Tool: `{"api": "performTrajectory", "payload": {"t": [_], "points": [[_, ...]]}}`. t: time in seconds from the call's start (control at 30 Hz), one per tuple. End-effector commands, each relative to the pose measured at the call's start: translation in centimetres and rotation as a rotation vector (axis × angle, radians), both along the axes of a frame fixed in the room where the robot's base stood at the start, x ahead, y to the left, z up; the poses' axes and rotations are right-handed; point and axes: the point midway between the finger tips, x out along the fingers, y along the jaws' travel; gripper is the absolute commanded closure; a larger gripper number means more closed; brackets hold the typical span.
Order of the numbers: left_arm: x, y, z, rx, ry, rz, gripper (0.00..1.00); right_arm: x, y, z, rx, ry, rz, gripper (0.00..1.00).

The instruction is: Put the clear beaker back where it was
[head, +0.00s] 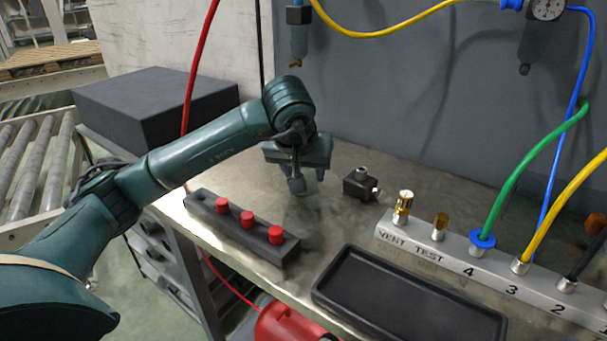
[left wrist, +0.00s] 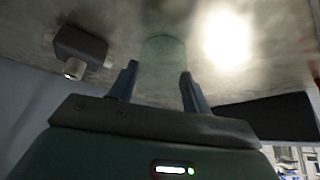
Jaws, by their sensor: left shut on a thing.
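The clear beaker (left wrist: 162,68) shows in the left wrist view as a faint greenish see-through cylinder between the two fingers. My left gripper (left wrist: 156,88) is shut on it. In the head view my left gripper (head: 298,186) points down over the bench, behind the rack with red caps and left of a small black fitting. There the beaker (head: 308,187) is barely visible, mostly hidden by the gripper. I cannot tell whether its base touches the bench. My right gripper is not in view.
A dark rack with red caps (head: 235,227) stands in front of the gripper. The black fitting (head: 360,184) is close on the right. An empty black tray (head: 405,300) and a labelled manifold (head: 455,257) with hoses stand further right. A dark box (head: 155,105) is at back left.

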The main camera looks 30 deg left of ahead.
Motion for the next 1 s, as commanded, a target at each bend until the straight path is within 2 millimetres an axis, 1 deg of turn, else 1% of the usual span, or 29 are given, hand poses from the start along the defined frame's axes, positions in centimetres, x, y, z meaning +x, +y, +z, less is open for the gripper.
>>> {"api": "performTrajectory", "payload": {"t": [0.03,0.07,0.27,0.4,0.43,0.6,0.7,0.9,1.0], "points": [[-0.03,0.00,-0.69,0.000,0.001,0.000,0.77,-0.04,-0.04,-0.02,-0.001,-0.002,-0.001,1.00],[-0.03,0.00,-0.85,0.000,0.001,0.000,0.77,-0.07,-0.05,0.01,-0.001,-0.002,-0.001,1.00],[-0.01,0.01,-0.80,0.000,-0.001,0.000,0.77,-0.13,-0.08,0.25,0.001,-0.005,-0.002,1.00],[-0.01,0.02,-1.21,0.001,-0.001,-0.001,0.77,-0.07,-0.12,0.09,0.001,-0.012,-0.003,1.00],[-0.01,0.01,-1.12,0.001,-0.001,-0.001,0.50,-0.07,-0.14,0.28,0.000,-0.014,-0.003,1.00],[-0.01,0.00,-1.07,0.001,-0.001,-0.001,0.36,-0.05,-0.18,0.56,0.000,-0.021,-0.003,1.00],[-0.01,0.00,-1.07,0.000,-0.001,0.000,0.30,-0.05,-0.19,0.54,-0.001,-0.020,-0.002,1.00],[-0.01,-0.01,-1.01,0.001,-0.001,-0.001,0.30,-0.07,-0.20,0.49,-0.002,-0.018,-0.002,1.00],[-0.05,-0.03,-0.48,0.000,-0.002,0.000,0.30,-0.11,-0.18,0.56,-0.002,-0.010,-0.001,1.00]]}}
